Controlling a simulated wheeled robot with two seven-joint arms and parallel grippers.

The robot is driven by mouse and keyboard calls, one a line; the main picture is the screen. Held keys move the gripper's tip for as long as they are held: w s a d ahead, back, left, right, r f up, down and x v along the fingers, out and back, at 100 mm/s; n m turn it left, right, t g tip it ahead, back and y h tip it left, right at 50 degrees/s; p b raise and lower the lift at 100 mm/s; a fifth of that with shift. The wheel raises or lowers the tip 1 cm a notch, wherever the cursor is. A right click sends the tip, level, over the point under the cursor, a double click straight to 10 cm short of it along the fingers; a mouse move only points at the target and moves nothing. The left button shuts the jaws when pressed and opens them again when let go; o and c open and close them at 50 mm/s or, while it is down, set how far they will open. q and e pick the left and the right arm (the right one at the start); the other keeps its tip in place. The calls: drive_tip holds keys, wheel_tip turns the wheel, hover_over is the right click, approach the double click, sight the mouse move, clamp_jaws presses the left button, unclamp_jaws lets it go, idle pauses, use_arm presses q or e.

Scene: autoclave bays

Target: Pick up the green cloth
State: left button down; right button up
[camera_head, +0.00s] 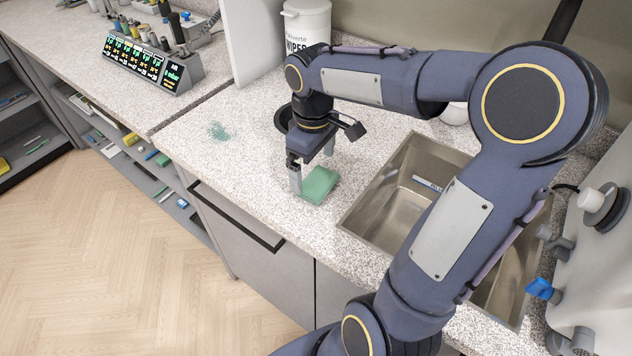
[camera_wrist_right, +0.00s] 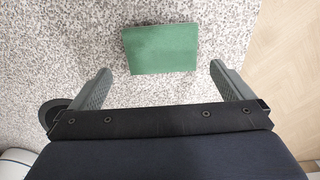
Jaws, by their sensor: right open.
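The green cloth (camera_head: 320,185) is a folded rectangle lying flat on the speckled counter, left of the sink. In the right wrist view the cloth (camera_wrist_right: 160,49) lies just beyond the fingertips, roughly centred between them. My right gripper (camera_head: 312,170) points down at the counter beside the cloth. In the right wrist view my right gripper (camera_wrist_right: 162,78) has its two fingers wide apart with nothing between them. In the head view, part of the gripper stands at the cloth's left edge; I cannot tell if it touches. My left gripper is not in view.
A steel sink (camera_head: 362,224) with a blue-and-white item inside lies right of the cloth. A white wipes tub (camera_head: 306,22) stands behind. A green smear (camera_head: 219,131) marks the counter at left. A rack with displays (camera_head: 140,62) stands farther left. The front counter edge is close.

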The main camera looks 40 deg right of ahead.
sight(313, 179)
wheel_tip(313, 179, down, 4)
drive_tip(key=shift+r, duration=0.2)
drive_tip(key=shift+a, duration=0.1)
drive_tip(key=shift+s, duration=0.1)
drive_tip(key=c, duration=1)
drive_tip(key=shift+r, duration=0.2)
